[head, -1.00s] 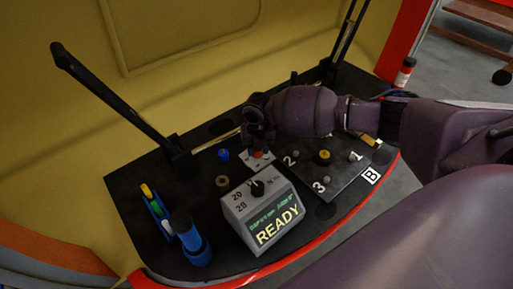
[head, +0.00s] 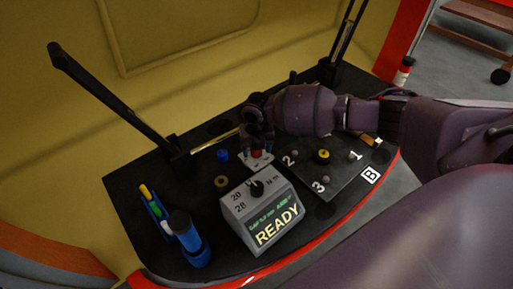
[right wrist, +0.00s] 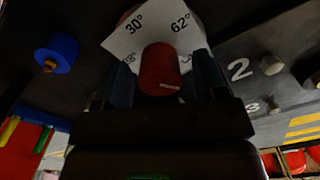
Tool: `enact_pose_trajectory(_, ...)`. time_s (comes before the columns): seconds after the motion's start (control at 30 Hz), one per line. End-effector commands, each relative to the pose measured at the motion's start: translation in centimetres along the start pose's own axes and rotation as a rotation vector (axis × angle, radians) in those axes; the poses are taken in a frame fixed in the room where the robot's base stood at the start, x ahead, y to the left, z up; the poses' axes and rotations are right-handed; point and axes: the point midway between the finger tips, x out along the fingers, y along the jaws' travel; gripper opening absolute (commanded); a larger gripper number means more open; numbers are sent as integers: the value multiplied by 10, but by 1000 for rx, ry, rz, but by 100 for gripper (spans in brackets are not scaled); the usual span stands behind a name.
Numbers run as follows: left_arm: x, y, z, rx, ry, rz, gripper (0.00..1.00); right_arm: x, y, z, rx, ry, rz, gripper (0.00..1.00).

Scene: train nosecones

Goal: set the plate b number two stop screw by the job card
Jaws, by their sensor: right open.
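My right gripper (head: 257,140) is open over a red knob (head: 257,154) on a white card. In the right wrist view the fingers (right wrist: 160,82) stand on either side of the red knob (right wrist: 159,72); I cannot tell if they touch it. The card (right wrist: 125,40) there reads 30° and 62°. Plate B (head: 338,177) is dark, with stations numbered 1, 2 and 3 and a yellow-black round part (head: 323,156). A small grey screw (head: 295,152) sits by number 2. A grey box (head: 250,212) has a black dial, marks 20 and 28, and a display reading READY. My left gripper is out of view.
A blue cylinder tool (head: 189,240) and a blue rack (head: 157,214) with coloured sticks stand at the left. A blue knob (head: 222,155) and a brass ring (head: 221,181) lie near the box. Black posts rise at the back. A red-capped bottle (head: 404,70) is at far right.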

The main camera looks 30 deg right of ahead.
Motion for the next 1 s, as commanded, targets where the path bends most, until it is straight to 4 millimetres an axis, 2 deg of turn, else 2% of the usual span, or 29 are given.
enact_pose_trajectory(0.13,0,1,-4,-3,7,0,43,-5,0,1,0,-2,1,66)
enact_pose_trajectory(0.23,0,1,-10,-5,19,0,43,-17,0,2,1,-5,2,66)
enact_pose_trajectory(0.43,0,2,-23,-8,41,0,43,-55,0,2,1,-9,3,66)
enact_pose_trajectory(0.7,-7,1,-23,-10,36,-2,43,-95,0,1,-1,-4,2,66)
enact_pose_trajectory(1.0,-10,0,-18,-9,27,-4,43,-108,0,0,0,0,-1,66)
